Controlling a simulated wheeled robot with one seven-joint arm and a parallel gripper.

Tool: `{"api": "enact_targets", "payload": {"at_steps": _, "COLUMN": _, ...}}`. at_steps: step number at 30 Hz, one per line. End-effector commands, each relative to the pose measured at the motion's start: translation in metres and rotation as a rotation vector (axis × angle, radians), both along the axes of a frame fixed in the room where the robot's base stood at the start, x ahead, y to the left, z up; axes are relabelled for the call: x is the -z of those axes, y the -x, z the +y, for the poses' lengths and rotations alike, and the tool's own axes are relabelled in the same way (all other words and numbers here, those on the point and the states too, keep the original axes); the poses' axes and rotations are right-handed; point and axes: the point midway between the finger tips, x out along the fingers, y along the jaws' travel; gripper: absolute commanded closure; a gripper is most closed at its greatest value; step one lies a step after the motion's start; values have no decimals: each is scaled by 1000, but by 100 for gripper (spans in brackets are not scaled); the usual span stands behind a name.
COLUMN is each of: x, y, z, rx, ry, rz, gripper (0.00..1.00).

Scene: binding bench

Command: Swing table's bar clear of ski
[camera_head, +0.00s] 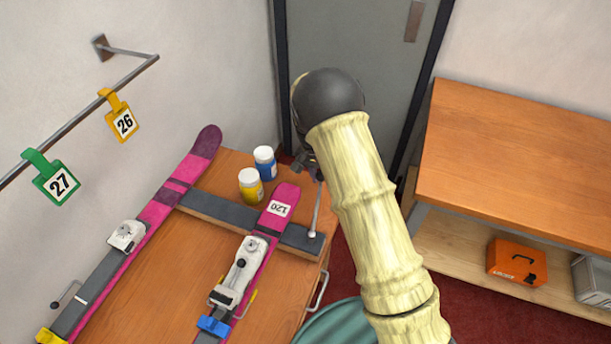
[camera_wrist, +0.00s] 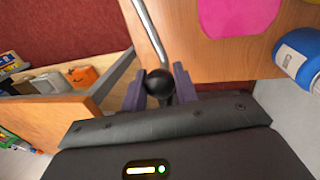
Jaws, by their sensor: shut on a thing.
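The table's bar (camera_head: 316,208) is a thin metal rod. It runs from a pale pivot at the right end of a dark crosspiece (camera_head: 229,214) up to my gripper (camera_head: 312,167). In the wrist view the bar (camera_wrist: 149,32) ends in a black ball knob (camera_wrist: 159,86), and my gripper (camera_wrist: 159,91) is shut on this knob. The pink ski (camera_head: 276,211) marked 120 lies on the wooden table (camera_head: 152,283), left of the bar, with a visible gap. Its pink tip (camera_wrist: 238,15) also shows in the wrist view. My arm hides part of the gripper in the head view.
A second pink ski (camera_head: 172,198) lies further left. A yellow jar (camera_head: 250,187) and a blue jar (camera_head: 265,163) stand near the ski's tip. A rail with tags hangs on the left wall. A wooden bench (camera_head: 520,165) with an orange box (camera_head: 516,263) stands right.

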Motion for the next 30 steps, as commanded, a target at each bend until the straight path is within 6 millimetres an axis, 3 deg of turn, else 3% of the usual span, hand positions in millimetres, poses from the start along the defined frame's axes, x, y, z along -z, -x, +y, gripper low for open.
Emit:
{"api": "enact_targets", "payload": {"at_steps": 9, "x": 0, "y": 6, "z": -30, "rx": 175, "ry": 2, "rz": 1, "gripper": 100}}
{"api": "enact_targets", "payload": {"at_steps": 26, "x": 0, "y": 9, "z": -38, "rx": 221, "ry": 3, "rz": 4, "gripper": 100}}
{"api": "enact_targets", "payload": {"at_steps": 27, "x": 0, "y": 9, "z": -38, "rx": 221, "ry": 3, "rz": 4, "gripper": 67}}
{"api": "enact_targets", "payload": {"at_steps": 30, "x": 0, "y": 9, "z": -38, "rx": 219, "ry": 2, "rz": 3, "gripper": 51}}
